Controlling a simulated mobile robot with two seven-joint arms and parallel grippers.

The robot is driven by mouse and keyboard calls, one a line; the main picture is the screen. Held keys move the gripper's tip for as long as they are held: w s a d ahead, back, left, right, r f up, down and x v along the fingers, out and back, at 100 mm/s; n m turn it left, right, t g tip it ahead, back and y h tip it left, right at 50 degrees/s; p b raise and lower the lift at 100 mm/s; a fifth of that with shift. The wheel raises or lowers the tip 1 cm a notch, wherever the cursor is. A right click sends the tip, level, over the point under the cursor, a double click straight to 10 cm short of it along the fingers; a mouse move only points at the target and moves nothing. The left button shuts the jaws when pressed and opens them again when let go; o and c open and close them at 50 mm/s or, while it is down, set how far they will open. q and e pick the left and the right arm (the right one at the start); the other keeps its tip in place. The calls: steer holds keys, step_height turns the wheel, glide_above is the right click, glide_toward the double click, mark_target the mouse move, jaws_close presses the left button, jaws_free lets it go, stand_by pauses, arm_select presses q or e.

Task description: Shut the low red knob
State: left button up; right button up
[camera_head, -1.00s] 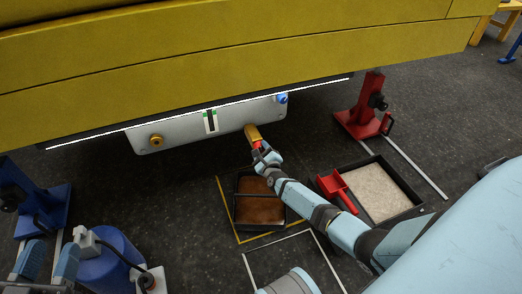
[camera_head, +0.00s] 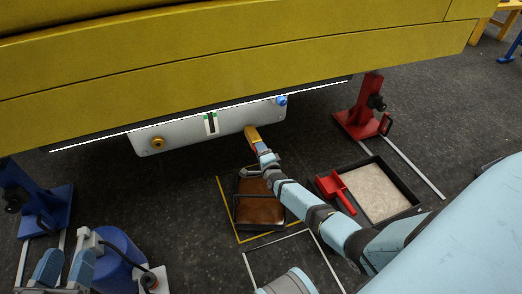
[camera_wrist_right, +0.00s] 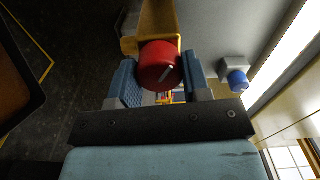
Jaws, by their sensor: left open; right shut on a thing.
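The low red knob (camera_wrist_right: 160,66) sits on a yellow fitting (camera_wrist_right: 150,25) under the grey panel. It has a pale line across its face, slanted in the right wrist view. My right gripper (camera_wrist_right: 160,88) has its two blue fingers on either side of the knob and is shut on it. In the head view the right gripper (camera_head: 262,153) reaches the fitting's lower end and mostly hides the knob. My left gripper (camera_head: 64,268) is open and empty at the lower left, far from the knob.
The grey panel (camera_head: 190,132) carries a brass fitting (camera_head: 157,142) and a blue knob (camera_head: 281,100). Below the right gripper lies a tray of brown fluid (camera_head: 258,205). A red stand (camera_head: 360,120), a gravel tray (camera_head: 375,192) and a blue drum (camera_head: 115,262) stand around.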

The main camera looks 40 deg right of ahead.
steer(key=n+p, duration=0.1)
steer(key=n, duration=0.2)
steer(key=shift+r+n, duration=0.1)
steer(key=shift+n, duration=0.3)
steer(key=n, duration=0.2)
steer(key=shift+n+p, duration=0.3)
steer(key=shift+n, duration=0.1)
steer(key=n, duration=0.2)
steer(key=shift+n+p, duration=0.3)
steer(key=n, duration=0.3)
steer(key=shift+n+p, duration=0.35)
steer(key=shift+n, duration=0.55)
arm_select(q)
steer(key=shift+s+d+f+n+g+y, duration=0.15)
steer(key=shift+s+d+n+g, duration=0.15)
steer(key=shift+s+n, duration=0.2)
steer(key=shift+s+d+f+n+g+y, duration=0.1)
steer(key=shift+s+d+n+g+y, duration=0.1)
steer(key=shift+s+n+g, duration=0.25)
arm_select(e)
steer(key=shift+n, duration=0.8)
arm_select(q)
steer(key=shift+w, duration=0.1)
arm_select(e)
steer(key=o, duration=0.9)
